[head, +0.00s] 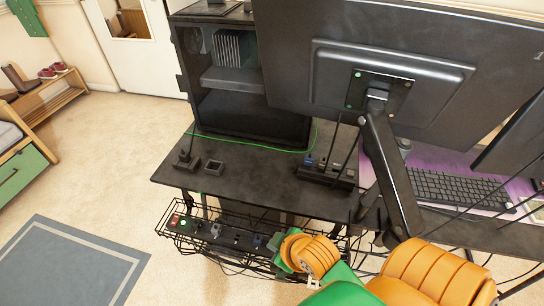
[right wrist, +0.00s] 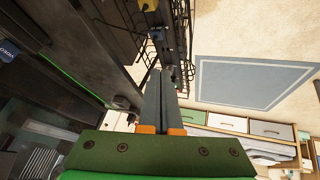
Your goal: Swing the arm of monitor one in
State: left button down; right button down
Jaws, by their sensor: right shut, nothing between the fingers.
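A large black monitor (head: 400,60) stands at the top right in the head view, its back facing me. A black monitor arm (head: 390,170) runs from its mount plate down to the desk's near edge. Part of another dark screen (head: 510,150) shows at the right edge; I cannot tell which one is monitor one. My right arm comes in from the bottom right, near the foot of the monitor arm; its fingertips are hidden in the head view. In the right wrist view my right gripper (right wrist: 160,80) is shut and empty, near the cable tray. My left gripper is out of view.
The black desk (head: 270,185) bears a computer tower (head: 240,100), a power strip (head: 325,172) and a keyboard (head: 455,188). A wire cable tray (head: 185,238) with plugs hangs below its edge. Loose cables hang near my right arm. Floor at left is clear around a blue-grey rug (head: 70,262).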

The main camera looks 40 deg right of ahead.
jog(key=w+d+r+n+t+h, duration=0.1)
jog(key=w+d+r+n+t, duration=0.1)
jog(key=w+r+n+t, duration=0.3)
jog(key=w+d+r+n+t, duration=0.1)
jog(key=w+d+r, duration=0.1)
jog(key=w+r, duration=0.35)
jog(key=n+t+h, duration=0.3)
jog(key=n+t, duration=0.4)
send_near(277, 70)
jog(key=s+a+f, duration=0.2)
jog(key=s+a, duration=0.1)
jog(key=a, duration=0.2)
jog(key=p+x, duration=0.1)
jog(key=x, duration=0.3)
jog(key=d+p+x, duration=0.1)
jog(key=x, duration=0.3)
jog(key=d+p+x, duration=0.1)
jog(key=x, duration=0.3)
jog(key=shift+w+r+p, duration=0.1)
jog(key=shift+r+p, duration=0.3)
jog(key=shift+r, duration=0.05)
jog(key=shift+d+r, duration=0.1)
jog(key=shift+d, duration=0.15)
jog(key=shift+w+d+r+m+h, duration=0.1)
jog(key=shift+w+d+m+h, duration=0.15)
jog(key=shift+d+h, duration=0.3)
jog(key=shift+w+d+m+h, duration=0.15)
jog(key=shift+w+d+h, duration=0.2)
jog(key=shift+d, duration=0.25)
jog(key=shift+r, duration=0.2)
